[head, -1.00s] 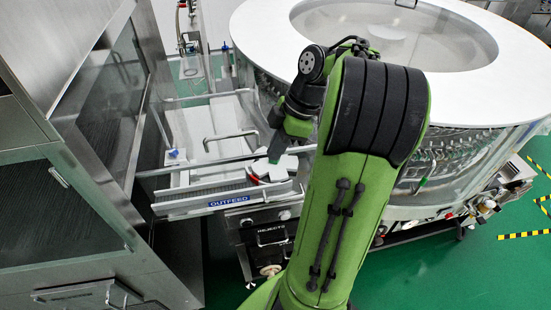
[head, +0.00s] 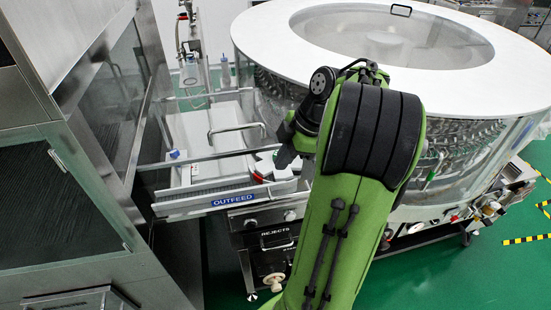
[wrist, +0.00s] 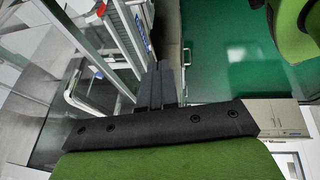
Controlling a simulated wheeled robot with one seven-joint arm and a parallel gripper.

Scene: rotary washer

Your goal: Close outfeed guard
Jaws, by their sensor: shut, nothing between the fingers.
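The outfeed guard (head: 190,130) looks like a clear panel over the pale conveyor area left of the round washer in the head view. A grey bar handle (head: 238,128) stands on it. How far the guard is open is hard to tell. My gripper (head: 284,158) is to the right of the handle, apart from it, above the conveyor's right end. In the wrist view my gripper (wrist: 161,82) is shut and empty, its dark fingers side by side. A bent handle-like bar (wrist: 75,95) shows left of the fingers there.
The blue OUTFEED label (head: 234,199) marks the front rail. The rejects unit (head: 277,240) stands below it. A steel cabinet (head: 60,180) is close on the left. The round washer (head: 465,80) fills the right. Green floor (head: 470,275) is clear at lower right.

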